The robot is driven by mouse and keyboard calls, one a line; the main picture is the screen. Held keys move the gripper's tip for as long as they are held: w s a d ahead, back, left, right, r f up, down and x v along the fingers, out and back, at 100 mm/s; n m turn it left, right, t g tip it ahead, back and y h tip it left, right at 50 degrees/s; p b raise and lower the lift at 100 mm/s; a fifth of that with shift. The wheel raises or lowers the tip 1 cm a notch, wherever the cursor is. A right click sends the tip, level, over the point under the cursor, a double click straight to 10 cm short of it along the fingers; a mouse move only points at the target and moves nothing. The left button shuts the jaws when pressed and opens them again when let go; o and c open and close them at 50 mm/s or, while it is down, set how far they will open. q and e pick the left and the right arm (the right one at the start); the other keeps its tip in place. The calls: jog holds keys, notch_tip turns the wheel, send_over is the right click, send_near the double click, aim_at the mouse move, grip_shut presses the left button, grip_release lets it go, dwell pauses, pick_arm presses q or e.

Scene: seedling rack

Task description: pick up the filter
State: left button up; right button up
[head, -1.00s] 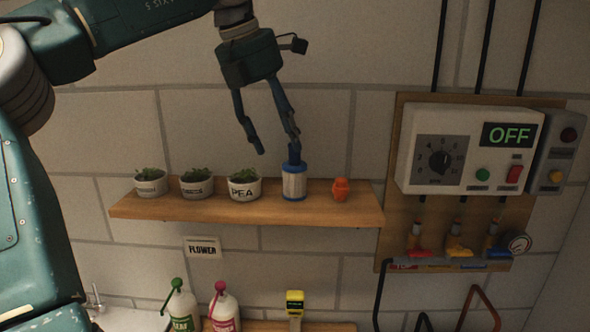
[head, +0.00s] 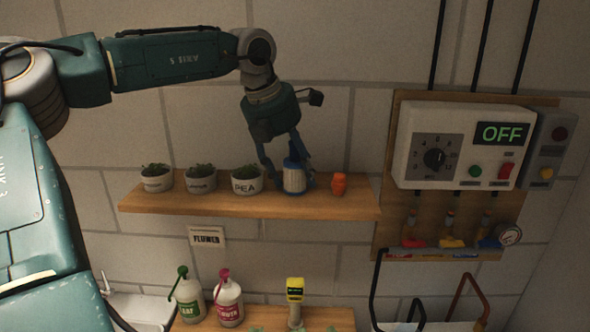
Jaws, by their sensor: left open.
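The filter (head: 294,179) is a small white cylinder with blue end caps. It stands upright on the wooden shelf (head: 240,205), between the PEA pot and an orange fitting. My left gripper (head: 290,178) reaches down from above, with one finger at the left of the filter and the other at its right. The fingers are open around the filter, and I cannot tell whether either one touches it. My right gripper is not in view.
Several seedling pots, among them the PEA pot (head: 246,180), stand left of the filter. The orange fitting (head: 339,184) is close on its right. A control box (head: 455,145) reading OFF hangs at the right. Bottles (head: 228,300) stand below.

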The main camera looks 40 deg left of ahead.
pick_arm(q)
jog(key=c, duration=1.1)
jog(key=shift+r, duration=0.1)
jog(key=shift+a+r, duration=0.1)
jog(key=shift+r, duration=0.1)
notch_tip(320, 180, up, 9)
jog(key=shift+f+b, duration=0.2)
jog(key=shift+b, duration=0.85)
notch_tip(320, 180, up, 11)
jog(key=p, duration=0.1)
